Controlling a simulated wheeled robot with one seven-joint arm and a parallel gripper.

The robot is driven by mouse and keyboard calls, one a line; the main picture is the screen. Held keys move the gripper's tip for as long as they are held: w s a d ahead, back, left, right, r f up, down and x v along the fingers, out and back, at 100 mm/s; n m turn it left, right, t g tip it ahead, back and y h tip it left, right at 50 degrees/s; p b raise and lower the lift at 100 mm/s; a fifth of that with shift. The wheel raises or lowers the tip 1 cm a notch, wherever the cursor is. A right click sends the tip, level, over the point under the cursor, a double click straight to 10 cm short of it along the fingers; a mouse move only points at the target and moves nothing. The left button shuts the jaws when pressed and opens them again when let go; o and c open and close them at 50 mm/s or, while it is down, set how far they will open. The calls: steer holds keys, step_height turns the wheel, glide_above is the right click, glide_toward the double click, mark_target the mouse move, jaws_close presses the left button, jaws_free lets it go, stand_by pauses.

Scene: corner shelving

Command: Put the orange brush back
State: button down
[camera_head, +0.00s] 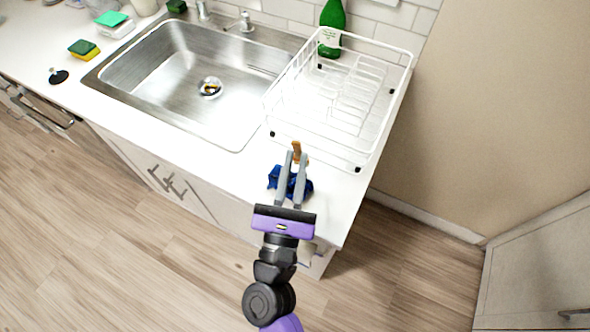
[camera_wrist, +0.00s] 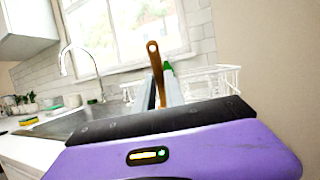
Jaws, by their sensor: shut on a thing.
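My gripper (camera_head: 296,158) is above the counter's front right part, shut on the orange-brown brush (camera_head: 296,147). The brush's lower part is hidden by the fingers and palm. A crumpled blue cloth-like thing (camera_head: 272,182) shows under and beside the fingers in the head view; I cannot tell whether the fingers touch it.
A white wire dish rack (camera_head: 345,100) stands beyond the gripper, with a green bottle (camera_head: 332,25) behind it. A steel sink (camera_head: 150,65) lies to the left. Sponges (camera_head: 84,49) sit past the sink. White counter (camera_head: 245,165) is bare left of the gripper.

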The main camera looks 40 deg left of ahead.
steer(key=shift+f, duration=1.1)
steer(key=shift+f+b, duration=0.15)
steer(key=shift+b, duration=0.15)
steer(key=c, duration=1.4)
jaws_free()
steer(key=shift+r, duration=0.2)
steer(key=b+v, duration=0.3)
steer(key=v, duration=0.9)
steer(key=shift+b, duration=0.3)
steer(key=shift+d, duration=0.1)
